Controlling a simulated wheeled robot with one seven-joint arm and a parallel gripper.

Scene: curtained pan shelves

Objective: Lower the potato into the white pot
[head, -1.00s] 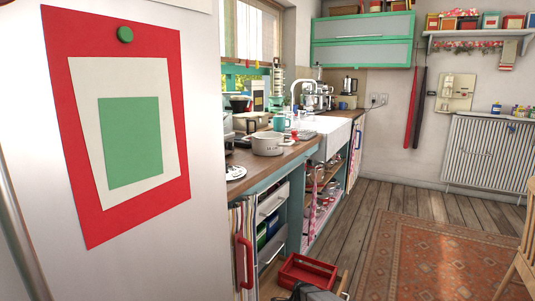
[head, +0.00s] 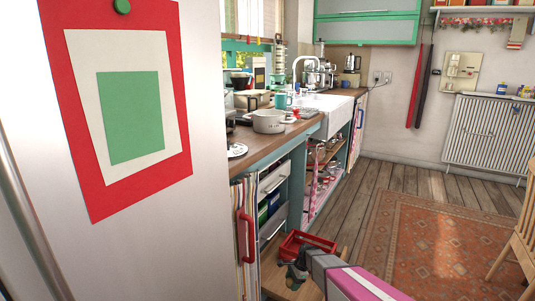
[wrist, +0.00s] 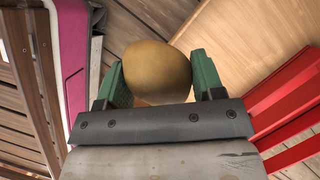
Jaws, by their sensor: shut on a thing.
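The potato (wrist: 157,70) is round and brown, held between the green fingers of my gripper (wrist: 160,76) in the wrist view. My gripper also shows low in the head view (head: 292,271), near the floor beside the counter; I cannot make out the potato there. The white pot (head: 268,122) stands upright on the wooden counter, well above and beyond my gripper. Its inside is hardly visible from this angle.
A red crate (head: 301,242) is low beside my gripper and shows at the right of the wrist view (wrist: 290,118). The counter (head: 262,151) also holds a teal mug (head: 281,101) behind the pot. A patterned rug (head: 425,240) covers open floor at right.

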